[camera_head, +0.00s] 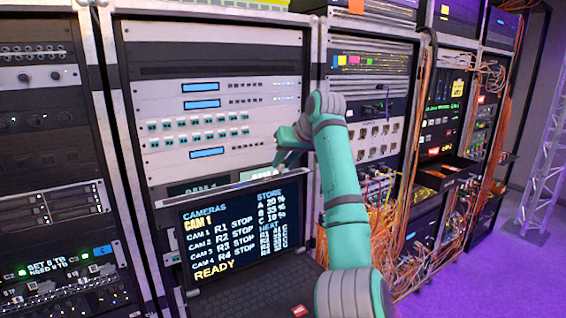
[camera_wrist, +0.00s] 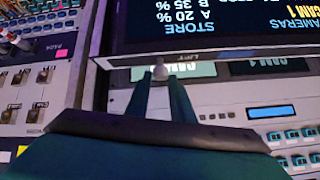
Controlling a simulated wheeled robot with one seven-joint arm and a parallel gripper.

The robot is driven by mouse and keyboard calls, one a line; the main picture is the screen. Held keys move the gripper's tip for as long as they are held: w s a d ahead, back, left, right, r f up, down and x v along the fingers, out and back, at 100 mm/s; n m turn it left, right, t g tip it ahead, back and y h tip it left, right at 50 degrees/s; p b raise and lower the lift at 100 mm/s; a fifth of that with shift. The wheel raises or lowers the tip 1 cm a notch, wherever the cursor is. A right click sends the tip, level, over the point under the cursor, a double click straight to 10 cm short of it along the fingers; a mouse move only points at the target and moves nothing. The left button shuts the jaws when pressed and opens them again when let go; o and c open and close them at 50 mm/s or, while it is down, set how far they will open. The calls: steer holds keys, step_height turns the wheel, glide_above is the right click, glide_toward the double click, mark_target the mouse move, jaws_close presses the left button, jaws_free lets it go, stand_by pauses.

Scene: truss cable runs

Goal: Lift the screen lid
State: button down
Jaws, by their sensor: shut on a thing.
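The screen lid (camera_head: 240,231) stands raised in the rack, its lit display facing me with camera lines and the word READY. In the wrist view the screen lid (camera_wrist: 215,28) appears upside down along the top, with its frame edge marked LIFT. My gripper (camera_head: 281,168) is at the top edge of the lid, right of its middle. In the wrist view my gripper (camera_wrist: 160,80) is closed on a small pale knob (camera_wrist: 160,70) at that edge. The fingers partly cover the knob. The keyboard base (camera_head: 255,300) lies below the lid.
Rack panels with white patch units (camera_head: 210,130) stand close behind the lid. Orange cables (camera_head: 400,245) hang in a dense bundle to the right of my arm. Another rack (camera_head: 50,150) stands close on the left. Open purple floor (camera_head: 480,280) lies at the right.

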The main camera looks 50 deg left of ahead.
steer(key=shift+s+a+r, duration=0.1)
steer(key=shift+s+a, duration=0.1)
steer(key=shift+s, duration=0.1)
steer(key=c, duration=1.6)
jaws_free()
steer(key=shift+o, duration=0.2)
steer(key=shift+w+d, duration=0.1)
steer(key=v, duration=1)
steer(key=shift+d+r, duration=0.25)
steer(key=shift+d, duration=0.05)
